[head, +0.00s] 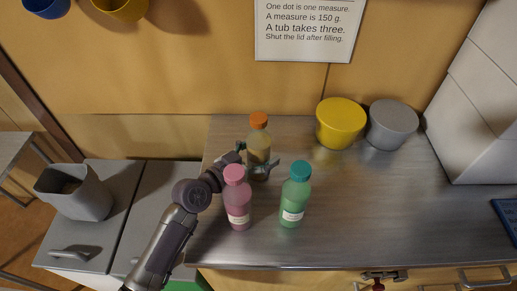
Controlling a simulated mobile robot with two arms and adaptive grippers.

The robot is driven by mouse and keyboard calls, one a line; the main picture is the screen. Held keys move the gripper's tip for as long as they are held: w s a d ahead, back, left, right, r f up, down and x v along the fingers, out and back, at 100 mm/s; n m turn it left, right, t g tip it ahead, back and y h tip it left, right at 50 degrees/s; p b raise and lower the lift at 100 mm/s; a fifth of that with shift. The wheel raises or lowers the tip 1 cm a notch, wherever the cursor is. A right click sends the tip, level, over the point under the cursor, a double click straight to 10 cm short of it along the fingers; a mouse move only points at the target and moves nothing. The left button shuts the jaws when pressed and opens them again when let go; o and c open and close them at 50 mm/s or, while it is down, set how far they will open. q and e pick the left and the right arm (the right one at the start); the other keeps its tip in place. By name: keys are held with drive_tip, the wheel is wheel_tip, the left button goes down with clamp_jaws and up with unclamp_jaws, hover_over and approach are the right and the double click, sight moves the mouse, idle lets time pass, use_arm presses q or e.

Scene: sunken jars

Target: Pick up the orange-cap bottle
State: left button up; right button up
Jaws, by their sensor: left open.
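The orange-cap bottle (258,145) stands upright on the metal counter, towards the wall. Its lower part is partly hidden by my left gripper. My left gripper (259,160) is open, with its fingers at the near side of this bottle; I cannot tell whether they touch it. A pink-cap bottle (237,200) stands in front of the gripper and hides part of it. A green bottle with a teal cap (295,197) stands to the right of the pink one. My right gripper is not in view.
A yellow tub (341,123) and a grey tub (391,124) stand at the back right. The metal counter (400,210) is clear at the right front. A grey bin (77,192) is at the left. A sign (308,28) hangs on the wall.

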use_arm(q)
drive_tip(key=shift+x, duration=0.85)
clamp_jaws()
drive_tip(key=shift+r, duration=0.1)
